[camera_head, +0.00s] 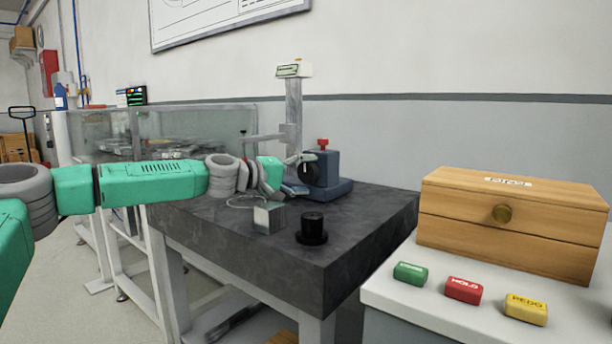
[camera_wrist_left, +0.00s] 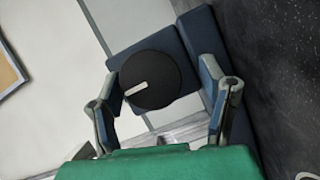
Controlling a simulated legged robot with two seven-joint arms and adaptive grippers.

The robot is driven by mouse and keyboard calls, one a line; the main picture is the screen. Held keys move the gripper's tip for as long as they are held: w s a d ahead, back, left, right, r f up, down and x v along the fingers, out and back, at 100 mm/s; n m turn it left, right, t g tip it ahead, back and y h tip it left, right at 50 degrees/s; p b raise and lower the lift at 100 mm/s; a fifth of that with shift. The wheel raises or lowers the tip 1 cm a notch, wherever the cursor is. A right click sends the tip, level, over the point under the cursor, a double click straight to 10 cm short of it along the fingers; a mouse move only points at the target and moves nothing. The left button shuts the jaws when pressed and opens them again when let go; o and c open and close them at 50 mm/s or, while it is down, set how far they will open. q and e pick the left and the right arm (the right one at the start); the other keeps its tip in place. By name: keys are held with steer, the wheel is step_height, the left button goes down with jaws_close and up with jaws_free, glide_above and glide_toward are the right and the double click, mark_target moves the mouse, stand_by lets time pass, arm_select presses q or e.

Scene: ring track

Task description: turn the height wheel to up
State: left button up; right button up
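The height wheel (camera_wrist_left: 152,82) is a black disc with a white mark, on the blue base (camera_wrist_left: 135,50) of a height gauge. In the head view the wheel (camera_head: 309,172) is partly covered by my left gripper (camera_head: 293,178). In the left wrist view my left gripper (camera_wrist_left: 162,90) is open, with one finger on each side of the wheel. A gap shows beside the wheel on the right; I cannot tell whether the left finger touches it. The white mark points to the lower left in that view. My right gripper is out of view.
The gauge stands on a dark stone table (camera_head: 375,215). A metal block (camera_head: 269,217) and a black cylinder (camera_head: 312,229) are near its front. At right, a wooden box (camera_head: 510,220) and green (camera_head: 411,273), red (camera_head: 463,290) and yellow (camera_head: 526,308) blocks sit on a white surface.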

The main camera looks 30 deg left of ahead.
arm_select(q)
steer(key=shift+r, duration=0.35)
